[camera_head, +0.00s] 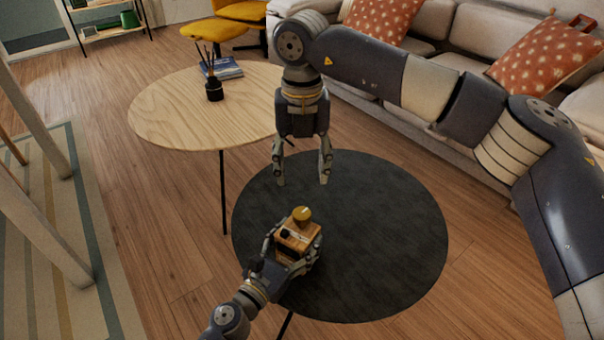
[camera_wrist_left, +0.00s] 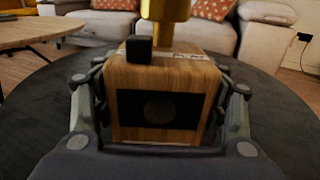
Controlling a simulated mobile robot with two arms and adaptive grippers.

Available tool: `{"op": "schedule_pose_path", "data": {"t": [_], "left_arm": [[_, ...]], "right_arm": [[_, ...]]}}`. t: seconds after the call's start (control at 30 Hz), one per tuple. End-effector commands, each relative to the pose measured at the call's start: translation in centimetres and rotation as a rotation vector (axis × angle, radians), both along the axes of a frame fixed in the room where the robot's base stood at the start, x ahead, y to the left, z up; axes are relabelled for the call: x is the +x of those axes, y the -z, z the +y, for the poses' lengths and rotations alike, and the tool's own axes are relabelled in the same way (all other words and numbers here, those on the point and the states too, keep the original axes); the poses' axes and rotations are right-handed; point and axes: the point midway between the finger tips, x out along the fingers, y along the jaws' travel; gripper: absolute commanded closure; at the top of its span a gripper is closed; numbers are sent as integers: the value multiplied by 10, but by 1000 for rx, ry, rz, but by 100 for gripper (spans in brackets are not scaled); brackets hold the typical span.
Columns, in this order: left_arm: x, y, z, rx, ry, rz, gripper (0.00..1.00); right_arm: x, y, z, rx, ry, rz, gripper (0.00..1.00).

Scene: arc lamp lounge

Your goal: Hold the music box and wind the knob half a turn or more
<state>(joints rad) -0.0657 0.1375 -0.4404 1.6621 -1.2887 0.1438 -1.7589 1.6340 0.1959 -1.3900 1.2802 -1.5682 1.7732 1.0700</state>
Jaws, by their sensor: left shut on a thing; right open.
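The music box (camera_head: 298,238) is a small wooden block with a gold knob (camera_head: 302,214) on top. It is at the left part of the dark round table (camera_head: 390,240). My left gripper (camera_head: 290,250) is shut on the box from its near side. In the left wrist view the box (camera_wrist_left: 190,75) sits between the two fingers, with a dark panel facing me, a small black block on top and the gold knob (camera_wrist_left: 165,18) behind it. My right gripper (camera_head: 304,180) is open and empty, pointing down above and behind the knob, apart from it.
A light wooden table (camera_head: 165,115) at the back left bears a dark reed diffuser (camera_head: 214,88) and some books (camera_head: 225,68). A sofa (camera_head: 440,35) with spotted cushions stands behind. The right side of the dark table is clear.

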Motion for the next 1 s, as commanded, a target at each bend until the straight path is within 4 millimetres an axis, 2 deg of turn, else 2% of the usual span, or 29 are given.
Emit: {"op": "schedule_pose_path", "data": {"t": [0.37,0.4,0.47,0.87,1.0], "left_arm": [[0,0,0,-1,0,1,74],[0,0,0,-1,0,1,25],[0,0,0,-1,0,1,11],[0,0,0,0,0,0,10],[-8,1,5,0,-1,1,10]], "right_arm": [[0,0,0,0,0,0,45],[0,0,0,0,0,0,45],[0,1,0,0,0,0,45],[0,1,0,0,0,0,45],[0,1,0,0,0,0,45]]}}
